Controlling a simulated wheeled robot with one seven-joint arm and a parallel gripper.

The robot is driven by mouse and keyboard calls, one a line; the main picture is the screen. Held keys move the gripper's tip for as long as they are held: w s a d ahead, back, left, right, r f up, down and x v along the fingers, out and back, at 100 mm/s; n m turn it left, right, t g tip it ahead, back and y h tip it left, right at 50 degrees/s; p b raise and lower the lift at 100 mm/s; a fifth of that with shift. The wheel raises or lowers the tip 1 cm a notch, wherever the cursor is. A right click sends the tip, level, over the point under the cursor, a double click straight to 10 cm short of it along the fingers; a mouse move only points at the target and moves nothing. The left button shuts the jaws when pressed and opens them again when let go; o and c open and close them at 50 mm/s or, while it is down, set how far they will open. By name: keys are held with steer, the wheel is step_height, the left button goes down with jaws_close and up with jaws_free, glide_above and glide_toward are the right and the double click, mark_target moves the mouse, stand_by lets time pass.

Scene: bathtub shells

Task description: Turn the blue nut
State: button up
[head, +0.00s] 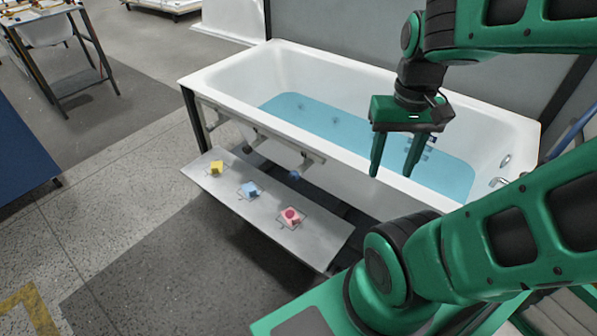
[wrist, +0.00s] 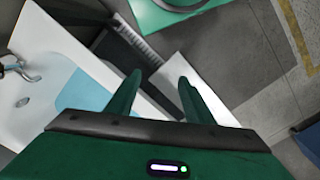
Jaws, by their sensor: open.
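A small blue piece (head: 294,175), which looks like the blue nut, sits under the tub's near side, just above the shelf; its shape is too small to make out. A light-blue block (head: 249,189) lies on the grey shelf (head: 325,240), between a yellow block (head: 216,167) and a pink-red piece with a round top (head: 291,217). My gripper (head: 391,174) is open and empty, pointing down over the tub's near rim, to the right of the blue pieces. In the wrist view my gripper's fingers (wrist: 159,76) are apart with nothing between them; no blue nut can be made out there.
The white bathtub (head: 225,77) with blue water inside stands behind the shelf. Brackets (head: 262,136) run along its near side above the shelf. A metal-framed stand (head: 75,82) is at the upper left. The floor left of the shelf is clear.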

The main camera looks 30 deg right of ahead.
steer(key=w+f+n+g+h, duration=0.1)
steer(key=w+f+n+h, duration=0.25)
steer(key=w+f, duration=0.45)
steer(key=w+f+n+g+h, duration=0.15)
steer(key=w+f+n, duration=0.35)
steer(key=w, duration=0.6)
steer(key=n+t+h, duration=1)
steer(key=n+h, duration=0.2)
steer(key=n, duration=0.5)
glide_toward(299, 170)
steer(key=shift+w+d+f+g, duration=0.1)
steer(key=shift+w+f+g, duration=0.15)
steer(key=shift+w+f, duration=0.25)
steer(key=x, duration=1)
steer(key=shift+w+d+f, duration=0.1)
steer(key=shift+d+f, duration=0.05)
steer(key=shift+d, duration=0.15)
steer(key=c, duration=1)
